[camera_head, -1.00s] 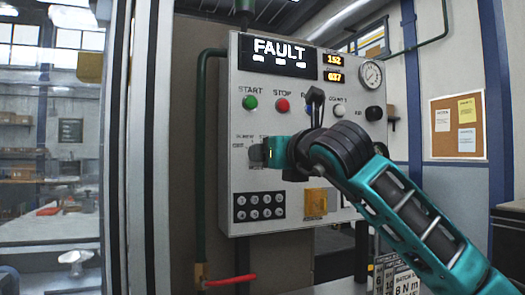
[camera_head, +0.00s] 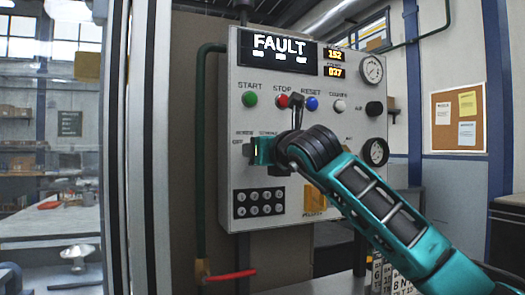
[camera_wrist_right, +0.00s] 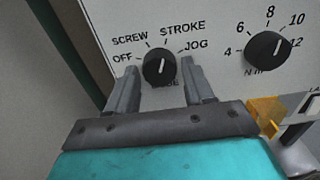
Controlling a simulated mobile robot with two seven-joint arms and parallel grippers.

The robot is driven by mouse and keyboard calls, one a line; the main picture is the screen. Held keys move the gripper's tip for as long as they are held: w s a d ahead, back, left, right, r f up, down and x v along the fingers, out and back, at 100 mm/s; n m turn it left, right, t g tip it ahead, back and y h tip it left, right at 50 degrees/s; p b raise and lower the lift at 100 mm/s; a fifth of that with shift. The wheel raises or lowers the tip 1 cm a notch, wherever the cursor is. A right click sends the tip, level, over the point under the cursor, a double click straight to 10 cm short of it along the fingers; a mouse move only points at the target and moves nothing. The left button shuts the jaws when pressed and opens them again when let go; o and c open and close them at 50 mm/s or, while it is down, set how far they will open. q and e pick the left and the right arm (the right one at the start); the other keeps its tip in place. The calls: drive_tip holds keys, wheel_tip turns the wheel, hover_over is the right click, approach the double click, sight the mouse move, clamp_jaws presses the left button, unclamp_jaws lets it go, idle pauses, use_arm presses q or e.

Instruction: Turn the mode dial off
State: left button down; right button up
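The mode dial (camera_wrist_right: 159,66) is a round black knob with a white pointer line, on the pale panel (camera_wrist_right: 215,25). The line points up and slightly right, towards STROKE. The labels OFF, SCREW, STROKE and JOG fan around it; the label below is partly hidden. My right gripper (camera_wrist_right: 160,85) is open, with one finger at the left and one at the right of the dial. I cannot tell whether they touch it. In the head view my right gripper (camera_head: 250,151) is at the panel's left side and covers the dial. My left gripper is not in view.
Another black knob (camera_wrist_right: 267,53) with numbers is right of the dial. The FAULT display (camera_head: 278,47) and START (camera_head: 250,99), STOP (camera_head: 282,101) and RESET (camera_head: 312,103) buttons are above. A black button block (camera_head: 259,202) is below. A green pipe (camera_head: 200,150) runs along the left.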

drive_tip(key=c, duration=0.7)
drive_tip(key=shift+c, duration=0.2)
drive_tip(key=shift+n, duration=0.4)
drive_tip(key=shift+d+r+n+b, duration=0.1)
drive_tip(key=shift+n+b, duration=1.65)
drive_tip(key=shift+n, duration=6.85)
drive_tip(key=o, duration=1)
